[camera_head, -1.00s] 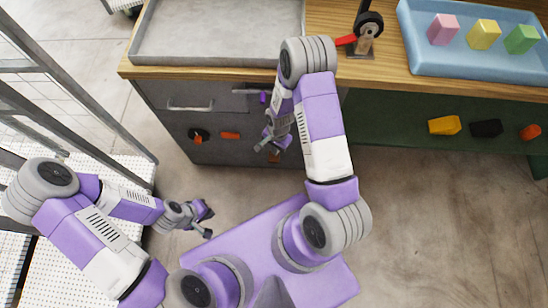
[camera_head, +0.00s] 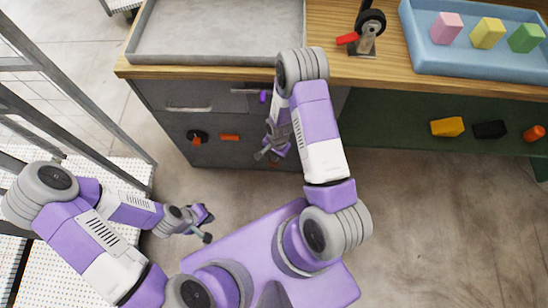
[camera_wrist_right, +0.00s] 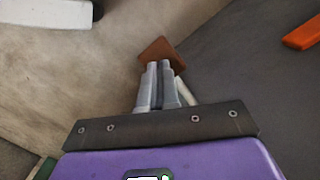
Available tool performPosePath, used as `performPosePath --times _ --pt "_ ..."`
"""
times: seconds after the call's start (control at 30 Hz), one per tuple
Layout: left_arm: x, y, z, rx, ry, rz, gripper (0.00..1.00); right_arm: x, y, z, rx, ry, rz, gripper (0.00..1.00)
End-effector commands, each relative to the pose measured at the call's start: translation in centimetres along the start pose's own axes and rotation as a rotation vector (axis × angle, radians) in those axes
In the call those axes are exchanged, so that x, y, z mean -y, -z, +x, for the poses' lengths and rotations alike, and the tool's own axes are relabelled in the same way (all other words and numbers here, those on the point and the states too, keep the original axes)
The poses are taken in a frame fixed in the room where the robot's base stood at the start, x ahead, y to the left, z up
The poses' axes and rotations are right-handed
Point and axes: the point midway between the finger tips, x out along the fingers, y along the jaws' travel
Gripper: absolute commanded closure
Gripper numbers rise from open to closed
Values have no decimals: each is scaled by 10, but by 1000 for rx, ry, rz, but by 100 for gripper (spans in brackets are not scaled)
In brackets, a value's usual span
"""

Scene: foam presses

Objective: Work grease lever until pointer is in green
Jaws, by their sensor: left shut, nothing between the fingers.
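My right gripper (camera_head: 267,153) is low in front of the grey cabinet in the head view. In the right wrist view its two grey fingers (camera_wrist_right: 159,75) lie close together. A small brown-orange piece (camera_wrist_right: 160,52) shows at or behind their tips; I cannot tell if they touch it. It is partly hidden by the gripper in the head view (camera_head: 274,162). I cannot make out which part is the grease lever, and no pointer or green zone is readable. My left gripper (camera_head: 207,227) is shut and empty, low at the left, away from the cabinet.
The grey cabinet (camera_head: 160,125) carries a black-and-orange knob (camera_head: 197,136), an orange bar (camera_head: 230,137) and a purple knob (camera_head: 264,96). On the bench are a grey tray (camera_head: 215,57), a red-handled device (camera_head: 366,45) and a blue tray (camera_head: 440,65). A railing (camera_head: 60,90) stands left.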

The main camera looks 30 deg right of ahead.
Motion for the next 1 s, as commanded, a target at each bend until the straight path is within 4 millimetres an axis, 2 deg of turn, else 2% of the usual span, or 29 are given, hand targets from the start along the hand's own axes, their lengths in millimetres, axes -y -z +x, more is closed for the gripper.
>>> performPosePath --times 0.43,0.73,1.0 --pt "0 0 0 0 0 0 100 -2 -1 3 3 -4 0 100" --pt "-1 0 -2 0 0 0 100 -1 29 -10 0 0 2 100" --pt "-1 0 -2 0 0 0 100 -1 29 -10 1 -2 -1 100"
